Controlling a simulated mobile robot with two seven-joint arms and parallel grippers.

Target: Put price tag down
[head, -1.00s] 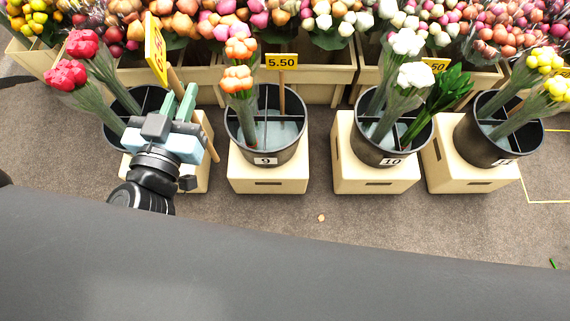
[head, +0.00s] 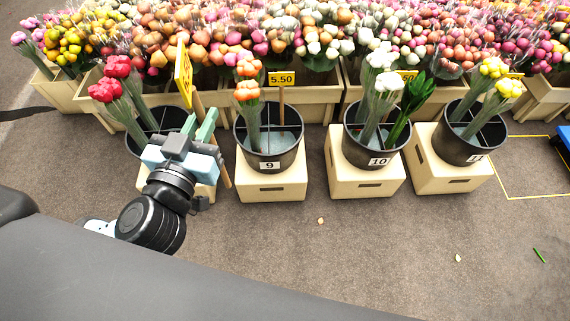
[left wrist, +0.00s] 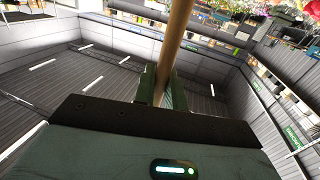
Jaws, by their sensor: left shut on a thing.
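My left gripper (head: 203,128) is shut on the wooden stick of a yellow price tag (head: 183,73), at the leftmost black bucket (head: 158,123). The tag's board is seen nearly edge-on, up and left of the fingers. The stick slants down past the gripper's right side. In the left wrist view the stick (left wrist: 175,45) stands between the two fingers (left wrist: 160,88). The leftmost bucket holds red tulip bunches (head: 115,78) and is partly hidden by my gripper. I cannot tell whether the stick touches the bucket. My right gripper is not in view.
Bucket 9 (head: 268,160) holds orange tulips and a 5.50 tag (head: 281,78). Bucket 10 (head: 377,160) holds white tulips and green leaves. Another bucket (head: 475,135) holds yellow tulips. Flower-filled crates line the back. The floor in front is mostly clear.

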